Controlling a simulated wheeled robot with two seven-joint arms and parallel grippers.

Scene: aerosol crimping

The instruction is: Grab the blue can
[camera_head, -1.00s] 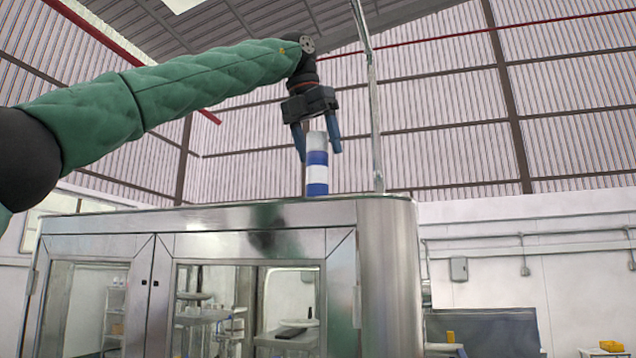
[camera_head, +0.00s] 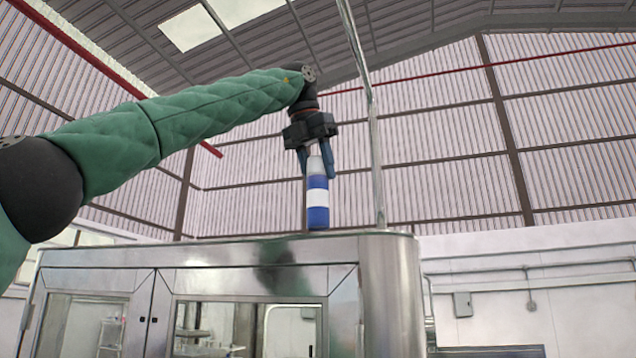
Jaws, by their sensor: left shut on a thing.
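The blue can (camera_head: 317,205) is an upright cylinder with blue and white bands and a pale top. It is above the top of the steel cabinet (camera_head: 200,253); its rounded lower end shows just over the cabinet's edge, and a small gap seems to be there. My left gripper (camera_head: 317,170) points down from above, its two blue fingers closed on either side of the can's upper part. My right gripper is not in view.
A vertical metal pole (camera_head: 374,130) rises close to the right of the gripper. The cabinet has glass-panelled doors in front. Open air lies around the can on the left.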

